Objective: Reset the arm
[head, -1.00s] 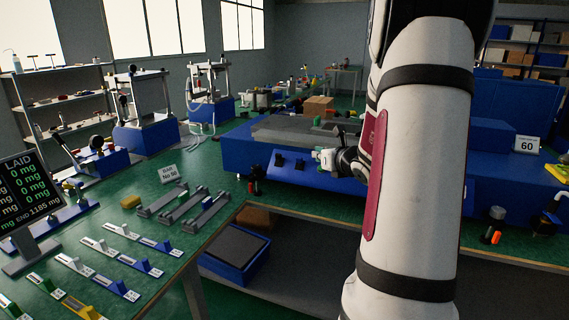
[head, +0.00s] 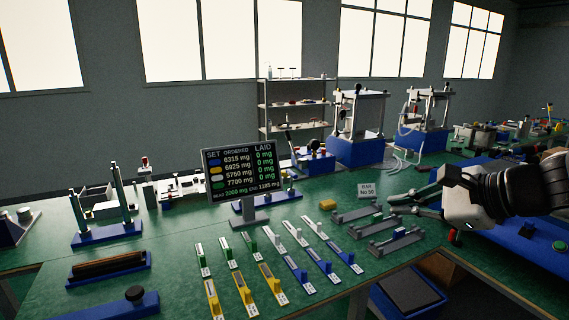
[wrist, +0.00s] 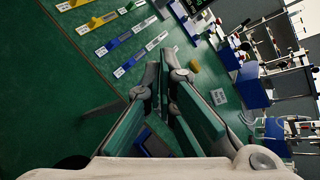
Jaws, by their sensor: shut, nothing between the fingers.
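My gripper (head: 395,204) reaches in from the right in the head view, its fingers pointing left over the bench. It is shut and holds nothing. In the wrist view the gripper (wrist: 165,72) shows its dark green finger pads converging at the tips. The grey slotted rails (head: 358,213) lie near the fingertips in the head view; I cannot tell the height between them. My wrist and forearm fill the right side.
The green bench (head: 150,225) carries several coloured strips with blocks, a display screen (head: 240,172), a yellow block (head: 327,204) and a small sign (head: 370,191). Blue-based presses (head: 358,150) stand behind. A blue bin (head: 405,292) sits below the bench edge.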

